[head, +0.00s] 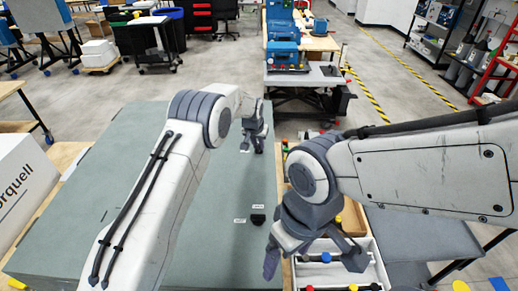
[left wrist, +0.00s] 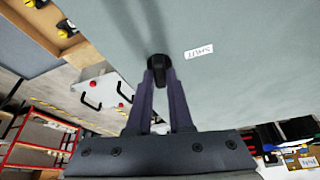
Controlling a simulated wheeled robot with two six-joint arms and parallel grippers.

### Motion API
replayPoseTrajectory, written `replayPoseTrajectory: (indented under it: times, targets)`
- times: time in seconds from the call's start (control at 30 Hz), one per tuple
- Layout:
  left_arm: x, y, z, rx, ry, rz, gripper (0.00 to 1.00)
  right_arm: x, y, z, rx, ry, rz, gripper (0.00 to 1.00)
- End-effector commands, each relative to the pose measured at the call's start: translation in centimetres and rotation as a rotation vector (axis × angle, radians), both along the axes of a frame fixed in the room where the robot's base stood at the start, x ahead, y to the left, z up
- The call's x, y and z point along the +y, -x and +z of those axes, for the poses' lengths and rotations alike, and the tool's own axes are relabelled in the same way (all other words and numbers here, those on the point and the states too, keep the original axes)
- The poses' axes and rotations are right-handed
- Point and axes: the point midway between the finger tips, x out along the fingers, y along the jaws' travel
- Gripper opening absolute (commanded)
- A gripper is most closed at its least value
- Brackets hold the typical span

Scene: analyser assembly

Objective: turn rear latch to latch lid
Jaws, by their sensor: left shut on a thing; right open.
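The large grey-green lid (head: 130,185) lies flat, filling the left and middle of the head view. My left gripper (head: 253,146) is over its far right part. In the left wrist view my left gripper (left wrist: 159,80) is shut on the rear latch, a small black knob (left wrist: 158,61) on the lid beside a white label (left wrist: 199,51). The fingers hide part of the knob. A second black latch (head: 258,217) sits nearer on the lid, with two small white labels. My right gripper (head: 312,262) is open and empty, right of the lid's edge.
White trays (head: 368,250) with small coloured parts lie under and beside my right gripper. A white box (head: 28,185) stands at the left edge. A cart with blue equipment (head: 283,55) stands beyond the lid. The near middle of the lid is clear.

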Motion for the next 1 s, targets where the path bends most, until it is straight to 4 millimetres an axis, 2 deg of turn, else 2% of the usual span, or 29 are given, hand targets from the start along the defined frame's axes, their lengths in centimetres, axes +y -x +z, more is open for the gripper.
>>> replayPoseTrajectory:
  times: [0.03, 0.1, 0.5, 0.7, 1.0]
  targets:
    - [0.1, -0.1, -0.5, -0.002, 0.002, -0.041, 0.00, 0.0, 0.0, -1.2, 0.000, 0.000, 0.001, 0.88]
    - [0.1, -0.1, -0.5, -0.003, 0.002, -0.107, 0.00, 0.0, 0.0, -2.1, 0.000, 0.000, 0.002, 0.88]
    - [0.3, -0.3, -0.4, -0.003, 0.002, -0.489, 0.00, 0.0, 0.0, -6.3, 0.000, 0.000, 0.003, 0.88]
    - [0.4, -0.3, -0.1, -0.002, 0.002, -0.678, 0.00, 0.0, 0.0, -6.7, 0.000, 0.000, 0.001, 0.88]
    - [0.5, -0.4, 0.2, -0.001, 0.000, -0.908, 0.00, 0.0, 0.0, -5.2, 0.000, 0.000, 0.003, 0.88]
